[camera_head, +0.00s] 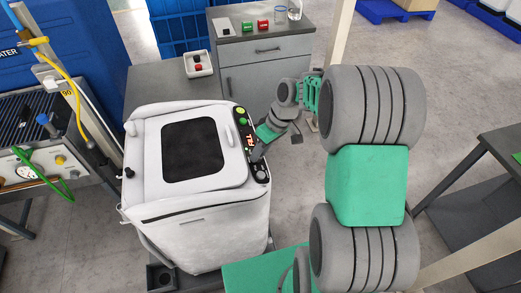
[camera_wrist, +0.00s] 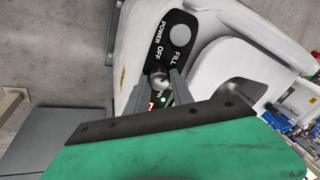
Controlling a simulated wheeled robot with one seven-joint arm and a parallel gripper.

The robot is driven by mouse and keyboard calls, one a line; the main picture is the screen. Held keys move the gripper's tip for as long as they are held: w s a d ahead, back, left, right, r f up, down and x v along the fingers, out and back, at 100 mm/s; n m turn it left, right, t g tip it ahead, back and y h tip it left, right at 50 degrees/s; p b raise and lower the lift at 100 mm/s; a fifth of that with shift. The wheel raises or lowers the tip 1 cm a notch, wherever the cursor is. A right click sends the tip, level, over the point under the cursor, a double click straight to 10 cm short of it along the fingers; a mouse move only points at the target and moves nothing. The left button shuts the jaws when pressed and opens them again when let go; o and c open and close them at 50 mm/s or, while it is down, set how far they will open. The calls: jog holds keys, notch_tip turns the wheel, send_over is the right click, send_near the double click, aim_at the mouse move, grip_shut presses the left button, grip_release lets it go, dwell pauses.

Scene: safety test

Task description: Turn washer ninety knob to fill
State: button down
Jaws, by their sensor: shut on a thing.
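The washer (camera_head: 150,205) is a pale grey machine with a dark square window in its lid. A black control panel (camera_head: 247,140) runs along its right edge, with green and red lights. My gripper (camera_head: 258,155) reaches from the right to the lower part of this panel. In the wrist view the panel (camera_wrist: 172,45) reads POWER, OFF and FILL beside a grey disc. My gripper (camera_wrist: 160,84) is shut on a small round grey knob (camera_wrist: 160,77), with one finger on either side. The knob's pointer direction cannot be made out. In the head view my gripper mostly hides the knob.
A dark table (camera_head: 485,165) is at right.

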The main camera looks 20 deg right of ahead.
jog(key=shift+m, duration=0.4)
jog(key=c, duration=1.1)
grip_release()
jog(key=v, duration=0.7)
jog(key=shift+r+b, duration=0.4)
jog(key=shift+d, duration=0.1)
